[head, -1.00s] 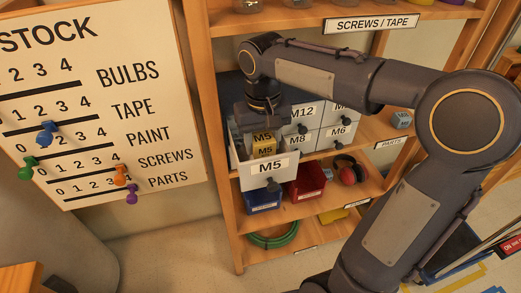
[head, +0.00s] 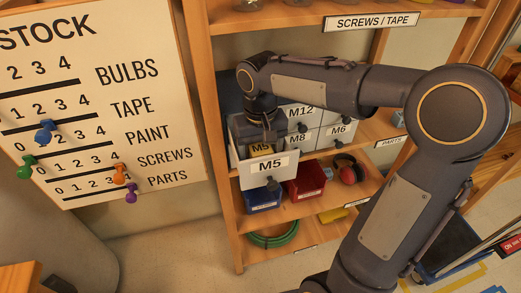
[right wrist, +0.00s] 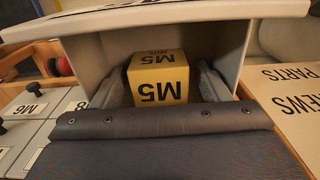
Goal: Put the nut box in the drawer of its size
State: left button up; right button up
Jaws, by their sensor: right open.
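The yellow nut box (head: 260,148), marked M5, sits inside the pulled-out grey drawer (head: 247,168) labelled M5. In the right wrist view the box (right wrist: 157,80) lies between my two fingers, with a gap on each side. The drawer's walls (right wrist: 228,55) surround it there. My right gripper (head: 262,139) reaches down into the drawer from above and is open around the box. The box's lower part is hidden behind the drawer front. My left gripper is not in view.
Closed drawers M12, M8 (head: 298,139) and M6 (head: 339,130) are beside the open one. Below are a blue bin (head: 262,201), a red bin (head: 306,182) and a green hose (head: 271,239). A stock board (head: 110,120) stands at left.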

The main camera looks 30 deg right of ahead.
aim_at(260, 148)
jog(key=shift+r, duration=0.5)
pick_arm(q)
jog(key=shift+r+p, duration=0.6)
pick_arm(e)
notch_tip(260, 148, up, 11)
jog(key=shift+r, duration=0.2)
